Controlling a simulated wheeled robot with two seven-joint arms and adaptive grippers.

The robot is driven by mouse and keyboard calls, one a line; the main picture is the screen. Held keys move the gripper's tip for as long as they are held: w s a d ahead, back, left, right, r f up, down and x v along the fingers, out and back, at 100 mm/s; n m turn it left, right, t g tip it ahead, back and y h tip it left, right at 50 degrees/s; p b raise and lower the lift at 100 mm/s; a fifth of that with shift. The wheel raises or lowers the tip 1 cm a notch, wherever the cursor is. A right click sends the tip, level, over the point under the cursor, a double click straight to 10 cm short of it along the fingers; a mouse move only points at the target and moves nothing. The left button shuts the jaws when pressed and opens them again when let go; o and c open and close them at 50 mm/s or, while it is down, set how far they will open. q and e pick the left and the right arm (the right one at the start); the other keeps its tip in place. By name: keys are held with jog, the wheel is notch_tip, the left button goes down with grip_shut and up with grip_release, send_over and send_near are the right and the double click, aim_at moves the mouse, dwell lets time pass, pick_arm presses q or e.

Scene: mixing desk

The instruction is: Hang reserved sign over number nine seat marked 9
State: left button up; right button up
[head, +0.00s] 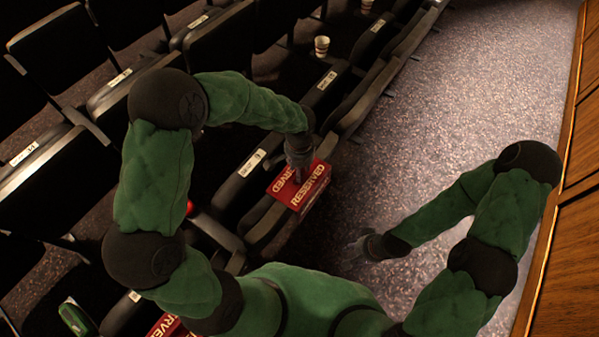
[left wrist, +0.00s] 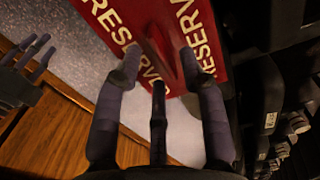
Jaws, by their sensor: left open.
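A red reserved sign (head: 300,186) with white lettering and two sloping panels is at the aisle-side edge of a black seat (head: 240,180). That seat's white label (head: 252,163) is too small to read surely. My left gripper (head: 299,160) is above the sign. In the left wrist view the open fingers (left wrist: 160,62) are on either side of the sign's ridge (left wrist: 163,52); I cannot tell if they touch it or if the sign rests on the seat. My right gripper (head: 362,248) is open and empty over the aisle; its spread fingers also show in the left wrist view (left wrist: 28,55).
Rows of black seats fill the left. Paper cups (head: 321,46) stand among them. Another red sign (head: 172,326) and a green object (head: 75,318) lie at bottom left. The carpeted aisle (head: 480,80) is clear, bounded by a wooden wall (head: 572,230) at right.

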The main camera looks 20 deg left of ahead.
pick_arm(q)
notch_tip(320, 180, up, 9)
dwell(0.3)
